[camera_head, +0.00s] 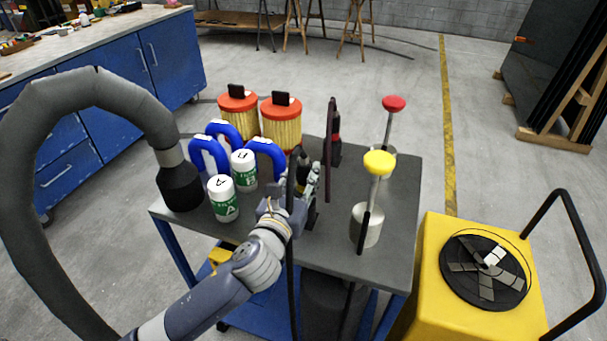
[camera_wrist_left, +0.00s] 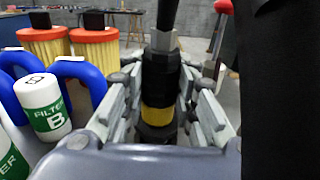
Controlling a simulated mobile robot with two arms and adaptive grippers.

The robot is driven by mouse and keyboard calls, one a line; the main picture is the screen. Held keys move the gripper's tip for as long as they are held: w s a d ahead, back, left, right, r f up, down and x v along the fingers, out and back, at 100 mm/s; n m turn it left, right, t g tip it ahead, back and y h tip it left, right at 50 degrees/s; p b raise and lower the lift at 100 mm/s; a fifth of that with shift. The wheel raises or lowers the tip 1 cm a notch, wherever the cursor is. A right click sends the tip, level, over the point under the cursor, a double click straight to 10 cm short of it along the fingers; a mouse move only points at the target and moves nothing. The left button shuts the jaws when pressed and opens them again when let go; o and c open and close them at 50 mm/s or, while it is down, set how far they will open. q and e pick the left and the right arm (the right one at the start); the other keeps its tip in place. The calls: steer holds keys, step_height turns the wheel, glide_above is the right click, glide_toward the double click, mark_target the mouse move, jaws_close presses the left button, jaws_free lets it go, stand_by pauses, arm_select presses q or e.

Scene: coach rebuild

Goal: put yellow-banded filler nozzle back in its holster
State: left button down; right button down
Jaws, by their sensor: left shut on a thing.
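The yellow-banded filler nozzle (camera_wrist_left: 160,85) stands upright between my left fingers in the left wrist view. It has a dark body, a yellow band low down and a grey hex collar on top. My left gripper (camera_head: 303,186) is shut on it above the middle of the cart top in the head view. The nozzle is mostly hidden there by the gripper. I cannot make out the holster clearly; dark parts (camera_head: 312,216) show just beside the gripper. My right gripper is not in view.
White-and-green canisters (camera_head: 223,198), blue-handled parts (camera_head: 268,155) and orange-topped filters (camera_head: 281,120) crowd the cart's left. A yellow-knobbed cylinder (camera_head: 366,228), a red-knobbed rod (camera_head: 391,115) and a dark upright (camera_head: 329,150) stand right. A thick grey hose (camera_head: 30,180) arches at left.

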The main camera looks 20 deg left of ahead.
arm_select(q)
steer(key=shift+f, duration=0.1)
steer(key=shift+f, duration=0.55)
steer(key=shift+f+b, duration=0.5)
steer(key=shift+f, duration=0.25)
stand_by(0.4)
steer(key=c, duration=1.2)
jaws_free()
steer(key=shift+o, duration=0.2)
steer(key=o, duration=0.4)
steer(key=shift+c, duration=0.2)
